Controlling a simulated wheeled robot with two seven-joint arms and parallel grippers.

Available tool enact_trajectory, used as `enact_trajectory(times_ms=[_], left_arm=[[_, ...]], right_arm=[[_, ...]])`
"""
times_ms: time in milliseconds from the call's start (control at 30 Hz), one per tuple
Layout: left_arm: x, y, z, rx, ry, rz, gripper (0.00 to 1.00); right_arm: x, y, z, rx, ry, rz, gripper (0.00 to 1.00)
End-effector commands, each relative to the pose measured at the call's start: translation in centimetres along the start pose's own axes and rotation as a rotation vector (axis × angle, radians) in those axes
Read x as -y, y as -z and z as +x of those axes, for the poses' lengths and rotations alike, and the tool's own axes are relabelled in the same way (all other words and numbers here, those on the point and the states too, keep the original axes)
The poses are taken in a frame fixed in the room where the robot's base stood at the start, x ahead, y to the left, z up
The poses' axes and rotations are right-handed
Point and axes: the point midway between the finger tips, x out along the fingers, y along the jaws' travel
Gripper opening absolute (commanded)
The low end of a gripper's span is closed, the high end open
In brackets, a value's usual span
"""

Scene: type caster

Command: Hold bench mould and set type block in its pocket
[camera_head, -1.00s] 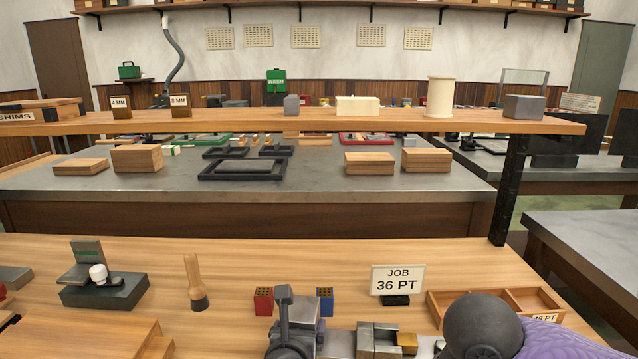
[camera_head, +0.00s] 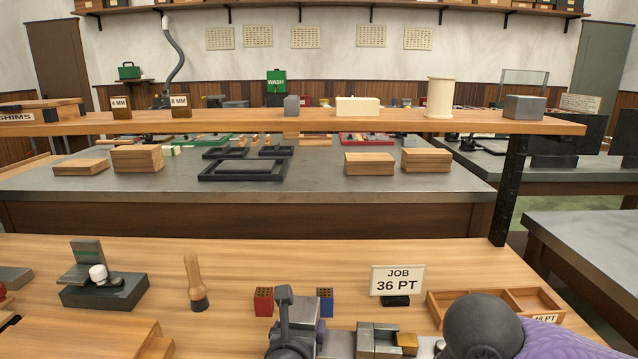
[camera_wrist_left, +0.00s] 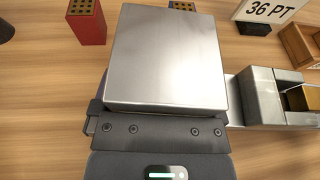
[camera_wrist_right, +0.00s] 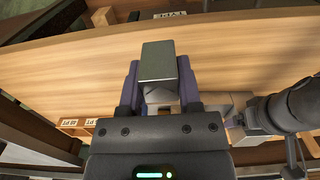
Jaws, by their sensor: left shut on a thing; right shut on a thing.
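The bench mould (camera_head: 378,338) is a grey metal piece with a brass part, low in the head view. Its rail and upright part (camera_wrist_left: 265,97) also show at the right of the left wrist view. My left gripper (camera_head: 305,322) is shut on a large grey metal block (camera_wrist_left: 165,60) at the mould's left end; the block hides the fingertips. My right gripper (camera_wrist_right: 160,85) is shut on a small grey type block (camera_wrist_right: 160,62) between purple fingers. Pale metal shows behind these fingers. I cannot tell whether the type block touches the mould. The head view does not show the right fingers.
A JOB 36 PT sign (camera_head: 397,283) stands behind the mould, with a wooden tray (camera_head: 437,310) to the right. Red (camera_head: 263,301) and blue (camera_head: 326,302) drilled blocks stand behind my left gripper. A wooden-handled tool (camera_head: 195,282) stands further left. A shelf (camera_head: 260,126) crosses above.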

Motion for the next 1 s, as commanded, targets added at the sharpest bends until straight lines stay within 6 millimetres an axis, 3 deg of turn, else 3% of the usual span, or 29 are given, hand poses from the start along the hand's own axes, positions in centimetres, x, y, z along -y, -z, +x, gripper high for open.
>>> enact_trajectory(times_ms=[133, 167, 200, 433, 567, 1000], left_arm=[[0.0, 0.0, 0.0, 0.000, 0.000, 0.000, 0.30], [0.0, 0.0, 0.0, 0.000, 0.000, 0.000, 0.95], [0.0, 0.0, 0.0, 0.000, 0.000, 0.000, 1.00], [0.0, 0.0, -0.1, 0.000, 0.000, 0.000, 1.00], [-0.1, 0.0, -1.4, 0.002, -0.001, 0.000, 1.00], [0.0, 0.1, -10.9, -0.001, 0.000, 0.001, 1.00]], right_arm=[[0.0, 0.0, 0.0, -0.001, 0.000, 0.000, 0.00], [0.0, 0.0, 0.0, -0.001, 0.000, 0.000, 0.00], [0.0, 0.0, 0.0, -0.001, 0.000, 0.000, 0.00], [0.0, 0.0, 0.0, -0.001, 0.000, 0.000, 0.00], [0.0, 0.0, 0.0, -0.001, 0.000, 0.000, 0.00], [0.0, 0.0, 0.0, -0.001, 0.000, 0.000, 0.00]])
